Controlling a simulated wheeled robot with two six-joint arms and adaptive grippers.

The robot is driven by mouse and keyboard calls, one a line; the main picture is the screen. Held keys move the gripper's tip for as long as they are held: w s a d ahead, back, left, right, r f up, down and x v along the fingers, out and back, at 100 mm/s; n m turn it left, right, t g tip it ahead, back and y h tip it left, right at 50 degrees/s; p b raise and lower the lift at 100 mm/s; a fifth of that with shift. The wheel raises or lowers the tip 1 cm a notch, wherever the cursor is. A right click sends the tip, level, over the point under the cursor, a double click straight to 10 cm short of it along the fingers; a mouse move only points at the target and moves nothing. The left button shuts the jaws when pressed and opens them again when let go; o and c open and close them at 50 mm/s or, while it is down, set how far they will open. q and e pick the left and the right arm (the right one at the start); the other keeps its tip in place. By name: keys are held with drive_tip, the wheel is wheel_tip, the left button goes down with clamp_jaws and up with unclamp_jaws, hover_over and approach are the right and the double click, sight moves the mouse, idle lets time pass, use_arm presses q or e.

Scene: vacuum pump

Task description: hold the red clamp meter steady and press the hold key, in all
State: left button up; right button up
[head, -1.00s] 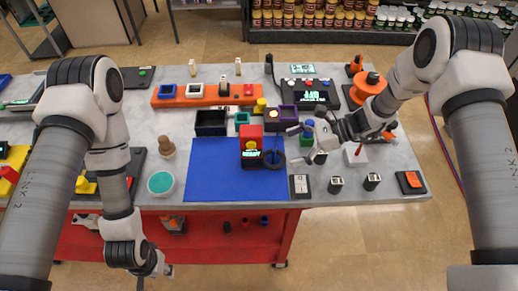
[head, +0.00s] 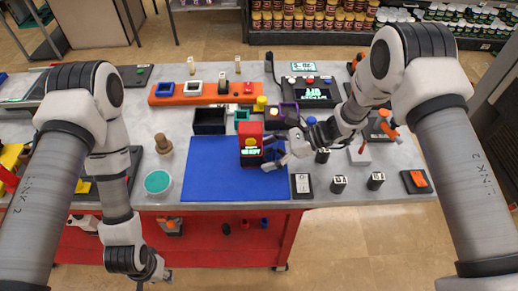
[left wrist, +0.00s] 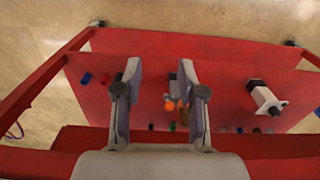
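The red clamp meter (head: 250,140) stands upright on the blue mat (head: 215,180), with a lit display low on its face and a yellow spot above it. My right gripper (head: 272,154) is just right of the meter, its fingers reaching left close to the meter's side. Dark shapes there blend together, so I cannot tell contact or whether it is open or shut. The hold key cannot be made out. My left gripper (head: 150,272) hangs low in front of the table. In the left wrist view its fingers (left wrist: 158,92) are apart and empty.
An orange bar (head: 205,99) with sockets lies behind the mat, with black bins (head: 210,121) in front of it. A teal-topped round dish (head: 158,182) and a brown knob (head: 163,144) are to the left. A switch plate (head: 302,186) is at right. The mat's left part is free.

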use_arm(q)
clamp_jaws()
idle(1.1)
